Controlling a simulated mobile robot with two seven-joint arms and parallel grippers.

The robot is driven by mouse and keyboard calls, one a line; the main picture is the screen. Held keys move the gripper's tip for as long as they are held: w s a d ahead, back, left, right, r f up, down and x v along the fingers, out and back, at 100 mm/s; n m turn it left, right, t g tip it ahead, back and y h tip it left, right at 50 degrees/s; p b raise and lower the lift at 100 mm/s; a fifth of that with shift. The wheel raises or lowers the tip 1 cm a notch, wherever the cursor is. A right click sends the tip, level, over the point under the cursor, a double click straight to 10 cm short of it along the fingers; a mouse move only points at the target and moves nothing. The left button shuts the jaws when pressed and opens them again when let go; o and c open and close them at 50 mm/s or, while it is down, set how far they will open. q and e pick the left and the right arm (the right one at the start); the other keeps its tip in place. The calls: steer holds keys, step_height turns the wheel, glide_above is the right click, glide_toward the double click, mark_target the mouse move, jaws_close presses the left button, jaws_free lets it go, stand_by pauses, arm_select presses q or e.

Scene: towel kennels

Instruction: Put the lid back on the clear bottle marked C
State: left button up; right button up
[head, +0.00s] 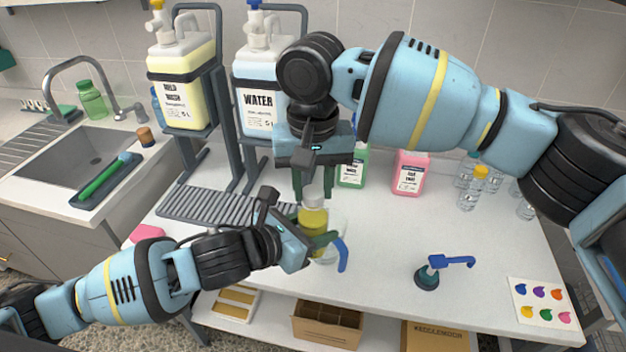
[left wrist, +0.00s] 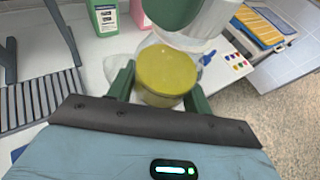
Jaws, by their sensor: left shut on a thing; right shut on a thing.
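A bottle with yellow liquid (head: 313,218) stands upright near the middle of the worktop. My left gripper (head: 318,240) is shut around its lower body; the yellow bottle also shows between the fingers in the left wrist view (left wrist: 167,75). My right gripper (head: 313,188) points down from above, shut on a whitish lid (head: 313,199) at the bottle's top. I cannot tell whether the lid is touching or seated on the neck. The bottle's letter mark is not visible.
A dark pump with a blue spout (head: 428,275) stands to the right. Green (head: 352,168) and pink (head: 411,174) containers and clear bottles are at the back. A slatted rack (head: 225,207) is left.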

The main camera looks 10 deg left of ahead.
steer(key=m, duration=1.3)
steer(key=shift+m, duration=0.3)
steer(key=m, duration=0.4)
steer(key=shift+a+m, duration=0.1)
steer(key=shift+m, duration=0.3)
steer(key=m, duration=0.4)
steer(key=shift+w, duration=0.1)
steer(key=o, duration=1)
steer(key=shift+c, duration=0.3)
